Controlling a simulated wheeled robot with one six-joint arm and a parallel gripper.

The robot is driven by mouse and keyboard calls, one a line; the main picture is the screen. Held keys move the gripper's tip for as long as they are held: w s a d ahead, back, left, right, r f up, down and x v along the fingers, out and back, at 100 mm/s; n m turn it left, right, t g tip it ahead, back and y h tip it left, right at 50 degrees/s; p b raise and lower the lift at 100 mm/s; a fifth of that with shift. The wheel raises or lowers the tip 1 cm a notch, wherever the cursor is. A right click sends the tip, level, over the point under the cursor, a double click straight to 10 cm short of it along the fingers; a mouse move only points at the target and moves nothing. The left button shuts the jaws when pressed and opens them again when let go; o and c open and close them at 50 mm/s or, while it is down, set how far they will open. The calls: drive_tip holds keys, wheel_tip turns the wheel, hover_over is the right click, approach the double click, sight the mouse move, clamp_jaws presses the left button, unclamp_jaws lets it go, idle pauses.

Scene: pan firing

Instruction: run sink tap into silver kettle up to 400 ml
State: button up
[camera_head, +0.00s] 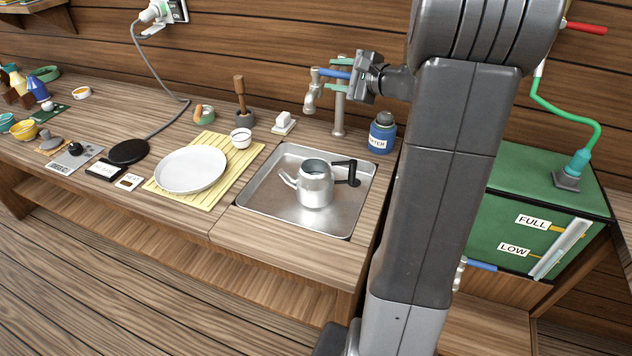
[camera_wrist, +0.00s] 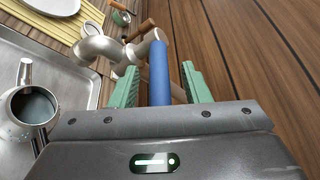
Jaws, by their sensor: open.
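The silver kettle (camera_head: 316,190) stands upright in the metal sink (camera_head: 270,193), its black handle to the right. Its open top also shows in the wrist view (camera_wrist: 32,108); the inside looks dark and I cannot read a water level. The sink tap (camera_head: 339,110) rises behind the sink, its spout over the basin. No stream of water shows below the spout. My gripper (camera_head: 338,75) is open at the tap's blue lever (camera_wrist: 160,72). In the wrist view the lever lies between the two green fingers, with gaps on both sides.
A blue water bottle (camera_head: 381,135) stands right of the tap. A green tank (camera_head: 515,230) stands on the right, behind my arm.

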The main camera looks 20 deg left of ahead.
drive_tip(key=w+d, duration=0.1)
drive_tip(key=d, duration=0.6)
drive_tip(key=shift+b, duration=0.4)
idle(0.5)
drive_tip(key=b+v, duration=0.1)
drive_tip(key=v, duration=1.2)
drive_tip(key=shift+d+r+b, duration=0.2)
drive_tip(key=shift+d+b, duration=0.15)
drive_tip(key=shift+b, duration=0.05)
drive_tip(key=shift+s, duration=0.1)
drive_tip(key=p+x, duration=0.2)
drive_tip(key=x, duration=1.3)
drive_tip(key=shift+s, duration=0.25)
